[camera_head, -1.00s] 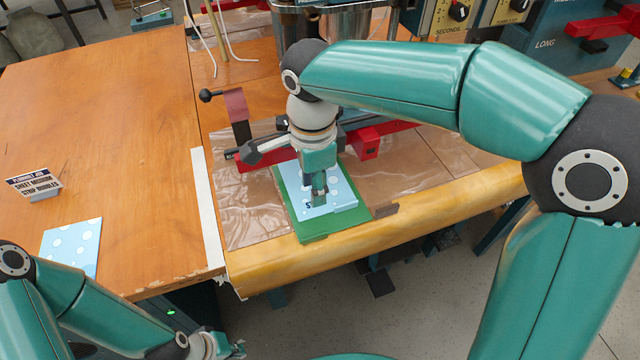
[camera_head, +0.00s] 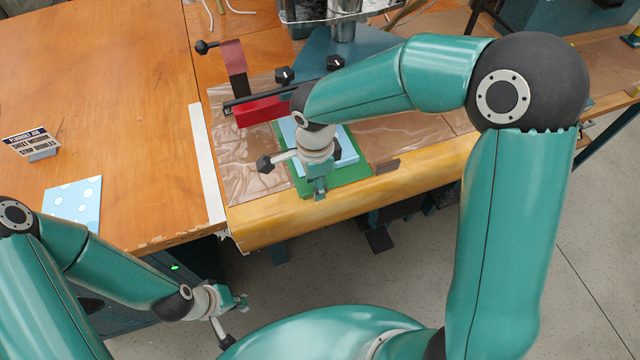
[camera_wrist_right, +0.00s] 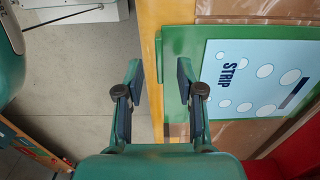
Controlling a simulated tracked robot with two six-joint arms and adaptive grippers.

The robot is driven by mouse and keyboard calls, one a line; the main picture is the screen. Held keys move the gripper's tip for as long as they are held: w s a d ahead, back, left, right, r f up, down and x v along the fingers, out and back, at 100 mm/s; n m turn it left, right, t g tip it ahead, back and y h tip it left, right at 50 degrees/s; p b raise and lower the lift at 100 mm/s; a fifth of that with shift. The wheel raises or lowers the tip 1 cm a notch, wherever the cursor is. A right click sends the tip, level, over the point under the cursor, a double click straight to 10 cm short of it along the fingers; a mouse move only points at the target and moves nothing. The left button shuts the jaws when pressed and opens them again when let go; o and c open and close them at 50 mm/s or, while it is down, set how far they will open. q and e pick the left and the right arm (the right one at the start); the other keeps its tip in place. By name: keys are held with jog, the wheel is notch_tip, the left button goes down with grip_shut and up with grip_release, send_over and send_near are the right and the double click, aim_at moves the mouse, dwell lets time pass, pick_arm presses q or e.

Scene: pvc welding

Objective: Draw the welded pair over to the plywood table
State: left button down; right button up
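The light blue bubble-patterned sheet marked STRIP (camera_wrist_right: 262,75) lies on a green board (camera_wrist_right: 181,45) at the front of the welding bench. In the head view the blue sheet (camera_head: 346,148) is partly hidden by my right arm; whether it is one layer or two I cannot tell. My right gripper (camera_head: 318,190) hangs over the green board's front edge. The plywood table (camera_head: 110,120) is at left. My left gripper (camera_head: 240,302) is low in front of the bench, its fingers too small to judge.
Another dotted blue sheet (camera_head: 73,200) and a small sign (camera_head: 32,143) rest on the plywood table. A white strip (camera_head: 207,165) runs along the seam beside the bench. A red bar (camera_head: 262,110) and black knobs stand behind the green board. The table's middle is clear.

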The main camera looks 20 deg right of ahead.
jog(key=shift+f, duration=1.1)
jog(key=shift+c, duration=0.3)
grip_shut()
